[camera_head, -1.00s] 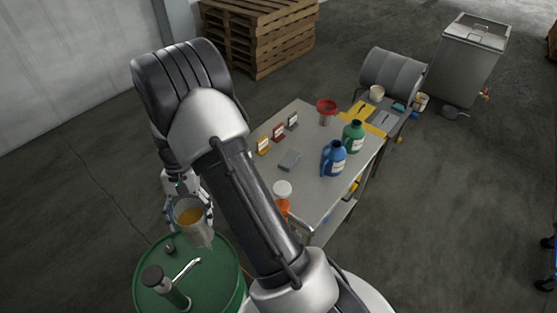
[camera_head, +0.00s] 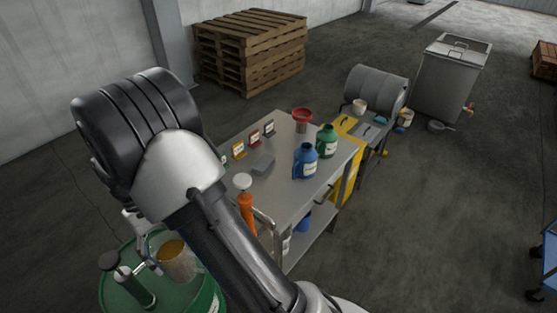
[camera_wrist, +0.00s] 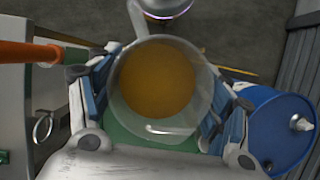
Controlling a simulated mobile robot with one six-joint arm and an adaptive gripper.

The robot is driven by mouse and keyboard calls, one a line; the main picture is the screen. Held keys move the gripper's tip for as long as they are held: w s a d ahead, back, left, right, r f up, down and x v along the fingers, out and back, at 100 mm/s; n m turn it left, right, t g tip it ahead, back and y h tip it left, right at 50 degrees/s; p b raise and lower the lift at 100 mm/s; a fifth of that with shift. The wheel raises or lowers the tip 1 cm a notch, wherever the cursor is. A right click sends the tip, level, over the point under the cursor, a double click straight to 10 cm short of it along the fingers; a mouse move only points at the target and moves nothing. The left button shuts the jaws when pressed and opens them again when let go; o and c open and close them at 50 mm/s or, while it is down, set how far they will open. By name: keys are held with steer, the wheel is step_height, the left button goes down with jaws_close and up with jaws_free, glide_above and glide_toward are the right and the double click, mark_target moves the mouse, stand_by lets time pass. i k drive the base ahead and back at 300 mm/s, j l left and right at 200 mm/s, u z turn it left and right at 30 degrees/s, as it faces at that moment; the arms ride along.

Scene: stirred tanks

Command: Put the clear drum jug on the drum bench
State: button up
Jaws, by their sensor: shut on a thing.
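The clear jug (camera_head: 175,262) holds amber liquid and appears over the green drum. My gripper (camera_wrist: 158,95) is shut around it, with a finger on each side; the wrist view looks down into the jug (camera_wrist: 155,80). In the head view my arm hides most of the gripper. A steel table (camera_head: 225,150) with bottles stands to the right of my arm. A smaller bench (camera_head: 372,133) with a grey drum (camera_head: 376,88) stands beyond it; I cannot tell which of the two is the drum bench.
The green drum (camera_head: 180,300) carries a hand pump (camera_head: 130,285). A blue bottle (camera_head: 305,160), a green bottle (camera_head: 326,142) and a red funnel (camera_head: 302,117) stand on the table. A blue drum (camera_wrist: 280,125) shows in the wrist view. Open floor lies to the right.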

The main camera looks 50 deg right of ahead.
mark_target(275, 200)
steer(key=i+l+u, duration=0.1)
steer(key=l, duration=0.4)
steer(key=i+l+u, duration=0.15)
steer(key=l, duration=0.3)
steer(key=l+u, duration=0.1)
steer(key=l, duration=0.4)
steer(key=l+u, duration=0.1)
steer(key=l, duration=0.15)
steer(key=k, duration=0.05)
